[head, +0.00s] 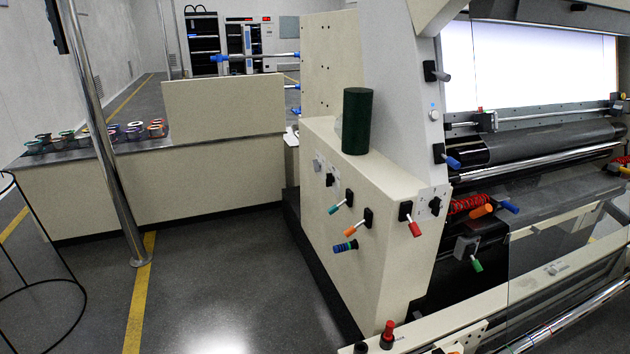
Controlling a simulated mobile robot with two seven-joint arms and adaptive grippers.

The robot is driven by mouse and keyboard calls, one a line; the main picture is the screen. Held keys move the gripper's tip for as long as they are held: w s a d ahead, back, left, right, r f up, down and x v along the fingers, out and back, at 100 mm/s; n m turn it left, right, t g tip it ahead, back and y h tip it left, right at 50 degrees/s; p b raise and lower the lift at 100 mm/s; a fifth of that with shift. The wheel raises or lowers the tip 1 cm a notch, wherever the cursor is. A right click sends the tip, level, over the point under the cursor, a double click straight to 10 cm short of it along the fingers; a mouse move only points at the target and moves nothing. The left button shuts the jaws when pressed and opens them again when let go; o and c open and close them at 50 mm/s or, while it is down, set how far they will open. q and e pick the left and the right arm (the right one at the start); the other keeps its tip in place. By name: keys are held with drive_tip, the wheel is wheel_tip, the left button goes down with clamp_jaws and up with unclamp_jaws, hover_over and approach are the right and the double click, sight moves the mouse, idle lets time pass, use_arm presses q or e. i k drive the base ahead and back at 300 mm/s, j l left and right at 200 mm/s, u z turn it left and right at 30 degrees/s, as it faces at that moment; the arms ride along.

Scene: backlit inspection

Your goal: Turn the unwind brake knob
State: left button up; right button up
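The cream machine cabinet (385,270) stands in the middle of the head view and carries several controls. A black rotary knob (434,206) sits on a light plate with marks around it. A smaller black knob (329,180) is on the left face, next to a grey knob (317,165). A blue-and-teal banded knob (345,246) sticks out lower down. No readable label shows which one is the unwind brake knob. Neither of my grippers is in view.
Levers with teal (334,209), orange (350,232) and red (415,229) handles stick out of the cabinet. A dark green cylinder (357,121) stands on top. A steel post (105,150) rises at the left. The floor (220,285) before the cabinet is clear.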

sight(329, 179)
drive_tip(key=i+j, duration=0.15)
drive_tip(key=j, duration=0.2)
drive_tip(key=i+j+z, duration=0.15)
drive_tip(key=j, duration=0.55)
drive_tip(key=i+j+z, duration=0.1)
drive_tip(key=i, duration=0.35)
drive_tip(key=i+j+z, duration=0.15)
drive_tip(key=i, duration=0.25)
drive_tip(key=i+j+z, duration=0.1)
drive_tip(key=i+j, duration=0.15)
drive_tip(key=i, duration=0.2)
